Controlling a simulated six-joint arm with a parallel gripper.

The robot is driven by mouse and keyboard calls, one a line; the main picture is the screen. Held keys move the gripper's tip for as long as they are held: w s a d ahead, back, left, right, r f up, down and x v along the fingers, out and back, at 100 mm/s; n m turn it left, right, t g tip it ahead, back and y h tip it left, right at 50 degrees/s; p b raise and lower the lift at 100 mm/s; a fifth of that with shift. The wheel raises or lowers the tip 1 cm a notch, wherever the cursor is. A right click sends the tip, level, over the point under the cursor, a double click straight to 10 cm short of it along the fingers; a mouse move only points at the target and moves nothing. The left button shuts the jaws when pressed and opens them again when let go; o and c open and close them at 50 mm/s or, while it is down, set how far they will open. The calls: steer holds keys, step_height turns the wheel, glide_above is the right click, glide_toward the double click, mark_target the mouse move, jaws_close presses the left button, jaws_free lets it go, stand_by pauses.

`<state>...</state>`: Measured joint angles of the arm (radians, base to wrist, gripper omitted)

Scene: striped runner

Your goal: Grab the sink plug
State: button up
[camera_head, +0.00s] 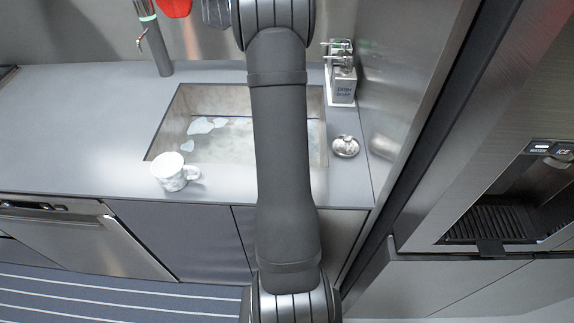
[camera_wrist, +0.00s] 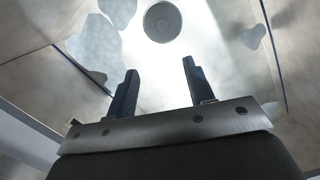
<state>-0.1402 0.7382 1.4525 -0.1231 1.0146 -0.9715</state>
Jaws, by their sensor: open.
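A small round metal piece with a raised knob, which looks like the sink plug (camera_head: 345,146), lies on the counter just right of the sink (camera_head: 176,112). In the wrist view my gripper (camera_wrist: 159,66) is open, with nothing between its two dark fingers. Beyond the fingertips, a round grey disc (camera_wrist: 162,22) lies on the pale sink floor; I cannot tell whether it is the drain or a cover on it. The plug on the counter does not show in the wrist view. In the head view my arm hides the gripper and part of the sink.
A marbled mug (camera_head: 170,172) stands at the sink's front left corner. A dish soap dispenser (camera_head: 342,84) stands behind the plug, near the steel wall. A faucet (camera_head: 155,45) rises behind the sink. The counter (camera_head: 75,110) is clear on the left.

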steer(key=f, duration=0.3)
steer(key=d+f, duration=0.1)
steer(key=f, duration=0.6)
steer(key=shift+s+d+f, duration=0.2)
steer(key=shift+s+f, duration=0.05)
steer(key=shift+s, duration=0.1)
steer(key=shift+s+d+f, duration=0.2)
steer(key=shift+f, duration=0.65)
steer(key=shift+s+d+f, duration=0.15)
steer(key=shift+d+f, duration=0.05)
steer(key=shift+f, duration=0.7)
steer(key=shift+s+d+f, duration=0.2)
steer(key=shift+f, duration=0.65)
steer(key=shift+c, duration=0.2)
jaws_close()
